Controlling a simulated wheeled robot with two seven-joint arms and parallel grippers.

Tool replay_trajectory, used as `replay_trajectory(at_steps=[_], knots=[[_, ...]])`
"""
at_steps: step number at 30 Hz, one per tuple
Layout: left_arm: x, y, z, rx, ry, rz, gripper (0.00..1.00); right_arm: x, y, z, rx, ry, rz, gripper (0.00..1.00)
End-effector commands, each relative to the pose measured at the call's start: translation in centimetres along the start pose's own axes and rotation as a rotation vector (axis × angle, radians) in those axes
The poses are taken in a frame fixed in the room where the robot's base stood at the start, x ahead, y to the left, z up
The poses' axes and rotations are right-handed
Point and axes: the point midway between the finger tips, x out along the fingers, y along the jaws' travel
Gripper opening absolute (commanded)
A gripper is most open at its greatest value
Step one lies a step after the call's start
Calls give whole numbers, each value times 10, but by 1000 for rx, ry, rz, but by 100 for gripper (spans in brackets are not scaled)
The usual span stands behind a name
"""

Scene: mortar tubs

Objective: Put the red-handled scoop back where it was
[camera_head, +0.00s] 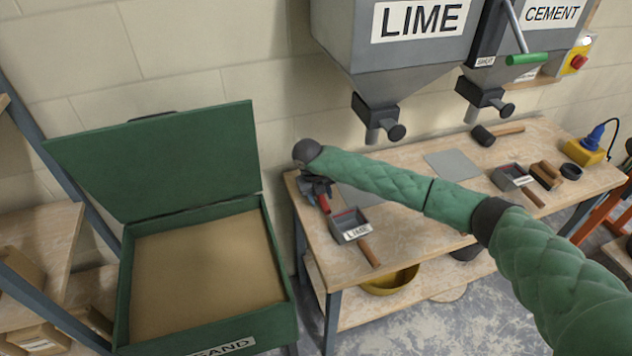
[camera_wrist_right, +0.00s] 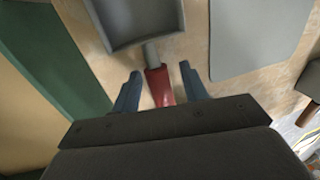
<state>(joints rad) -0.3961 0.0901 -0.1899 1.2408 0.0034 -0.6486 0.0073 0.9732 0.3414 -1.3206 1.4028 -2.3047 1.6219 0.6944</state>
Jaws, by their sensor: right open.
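The red-handled scoop (camera_wrist_right: 160,86) lies on the bench at its left end in the right wrist view, its grey pan (camera_wrist_right: 140,22) pointing away from my gripper. In the head view only its red handle (camera_head: 325,206) shows clearly; my gripper hides most of the rest. My right gripper (camera_head: 319,192) is over the bench's left end. In the wrist view (camera_wrist_right: 160,82) its two blue-grey fingers are open, one on each side of the red handle, with gaps between them and the handle. My left gripper is not in view.
A grey mat (camera_wrist_right: 255,35) lies right of the scoop. The open green SAND bin (camera_head: 275,262) is left of the bench (camera_head: 405,225). LIME (camera_head: 400,60) and CEMENT (camera_head: 540,35) hoppers hang above.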

Motion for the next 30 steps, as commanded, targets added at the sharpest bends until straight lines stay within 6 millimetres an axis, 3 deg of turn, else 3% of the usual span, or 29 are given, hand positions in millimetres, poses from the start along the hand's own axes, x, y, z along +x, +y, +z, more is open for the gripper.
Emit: replay_trajectory(at_steps=[3,6,21,30], knots=[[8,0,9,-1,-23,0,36,-9,0,1,0,-2,0,44],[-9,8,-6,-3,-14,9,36,-19,1,1,-1,-2,1,44],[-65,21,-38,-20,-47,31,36,-98,1,1,0,-3,0,44],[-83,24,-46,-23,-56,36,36,-119,0,0,-1,-1,1,44]])
